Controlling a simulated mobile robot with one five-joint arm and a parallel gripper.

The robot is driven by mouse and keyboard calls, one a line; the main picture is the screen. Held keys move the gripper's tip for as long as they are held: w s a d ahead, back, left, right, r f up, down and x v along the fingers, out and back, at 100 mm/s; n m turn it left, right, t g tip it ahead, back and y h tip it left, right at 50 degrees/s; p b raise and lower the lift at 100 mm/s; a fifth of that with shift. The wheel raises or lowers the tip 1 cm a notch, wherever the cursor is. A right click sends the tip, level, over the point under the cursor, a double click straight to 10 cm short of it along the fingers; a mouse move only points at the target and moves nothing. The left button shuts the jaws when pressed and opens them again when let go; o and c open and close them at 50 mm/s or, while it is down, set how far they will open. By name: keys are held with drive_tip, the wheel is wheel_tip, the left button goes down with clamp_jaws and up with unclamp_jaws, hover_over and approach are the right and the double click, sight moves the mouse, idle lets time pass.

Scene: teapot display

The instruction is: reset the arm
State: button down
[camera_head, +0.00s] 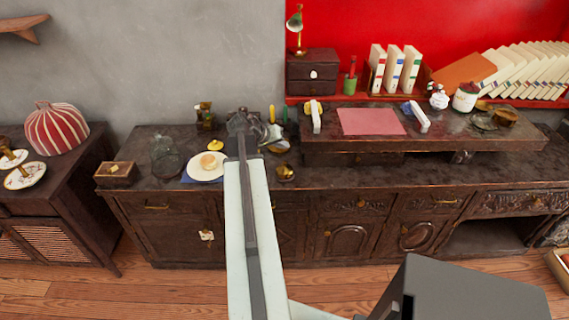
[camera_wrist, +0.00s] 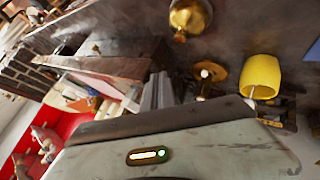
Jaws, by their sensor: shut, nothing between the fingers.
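My arm reaches forward from the bottom of the head view, its pale link rising over the dark wooden sideboard (camera_head: 150,210). My gripper (camera_head: 244,124) is at the far end of the arm, above the sideboard top among small items. It is shut and holds nothing; its fingertips are small and dark here. In the wrist view a pale link of my arm with a small lit panel fills the bottom, and the picture is strongly tilted.
Near the gripper are a white plate (camera_head: 195,171) with a bun, a brass pot (camera_head: 286,172) and a glass vessel (camera_head: 166,160). A raised shelf (camera_head: 325,145) with a pink sheet (camera_head: 370,121) stands right. A yellow cup (camera_wrist: 260,77) shows in the wrist view. The floor (camera_head: 60,295) in front is clear.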

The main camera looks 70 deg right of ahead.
idle(0.3)
drive_tip(key=w+a+r+n+t+p, duration=0.1)
drive_tip(key=w+a+n+t, duration=0.1)
drive_tip(key=w+a, duration=0.65)
drive_tip(key=w+a+r+n+t+p, duration=0.15)
drive_tip(key=w+a, duration=0.25)
drive_tip(key=w, duration=0.9)
drive_tip(key=w+a+n+t+y+p, duration=0.1)
drive_tip(key=w+a+n, duration=0.1)
drive_tip(key=w+a, duration=0.55)
drive_tip(key=w+a+n+t+p, duration=0.15)
drive_tip(key=w+a, duration=0.35)
drive_tip(key=a, duration=0.5)
drive_tip(key=w+a+f+n+y+p, duration=0.1)
drive_tip(key=w+a+n+y, duration=0.1)
drive_tip(key=a, duration=0.9)
drive_tip(key=w+a+f+n+y, duration=0.1)
drive_tip(key=w+a+n, duration=0.1)
drive_tip(key=a, duration=0.9)
drive_tip(key=s+a+n+g+y, duration=0.1)
drive_tip(key=s+a+y, duration=0.1)
drive_tip(key=a, duration=0.5)
drive_tip(key=s+a+f+n+y, duration=0.1)
drive_tip(key=s+a+n+y, duration=0.1)
drive_tip(key=s+a, duration=0.3)
drive_tip(key=a, duration=0.3)
drive_tip(key=shift+f+g, duration=0.15)
drive_tip(key=shift+g, duration=0.25)
